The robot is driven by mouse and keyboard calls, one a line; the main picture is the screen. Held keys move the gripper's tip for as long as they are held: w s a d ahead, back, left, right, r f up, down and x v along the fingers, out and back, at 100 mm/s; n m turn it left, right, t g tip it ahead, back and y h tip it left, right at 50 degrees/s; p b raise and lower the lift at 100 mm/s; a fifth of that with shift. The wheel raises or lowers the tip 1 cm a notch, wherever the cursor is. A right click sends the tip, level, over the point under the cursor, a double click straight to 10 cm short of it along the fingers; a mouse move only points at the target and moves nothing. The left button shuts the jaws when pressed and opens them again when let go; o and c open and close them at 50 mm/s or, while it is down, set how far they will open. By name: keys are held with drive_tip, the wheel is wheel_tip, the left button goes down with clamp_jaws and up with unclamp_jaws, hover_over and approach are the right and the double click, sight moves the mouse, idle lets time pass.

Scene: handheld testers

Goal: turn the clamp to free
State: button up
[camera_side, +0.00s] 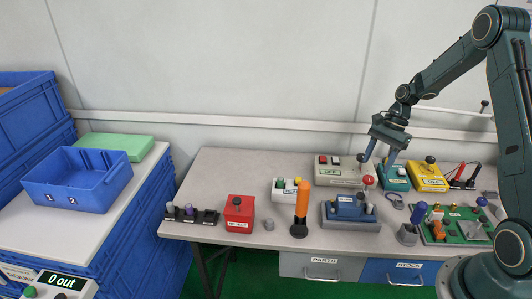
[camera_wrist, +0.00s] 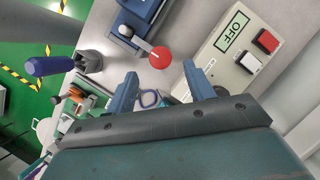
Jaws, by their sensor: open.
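A blue block on a grey base (camera_side: 350,222) stands at the table's front middle. It carries a lever with a red ball knob (camera_side: 368,180), and it is probably the clamp, though I cannot read its label. In the wrist view the red knob (camera_wrist: 160,57) lies just beyond the fingertips, with the blue body (camera_wrist: 138,12) at the top edge. My gripper (camera_side: 378,157) is open and empty, pointing down above the table behind the knob. The fingers also show in the wrist view (camera_wrist: 160,73), apart from the knob.
A beige box labelled OFF (camera_side: 335,172) is left of my gripper. A teal box (camera_side: 394,178) and a yellow box (camera_side: 429,178) stand right. An orange upright handle (camera_side: 303,199) and a grey holder with a blue-handled tool (camera_side: 418,212) flank the blue block. The table's back left is clear.

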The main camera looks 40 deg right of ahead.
sight(369, 178)
drive_tip(key=shift+x, duration=2.4)
drive_tip(key=c, duration=1)
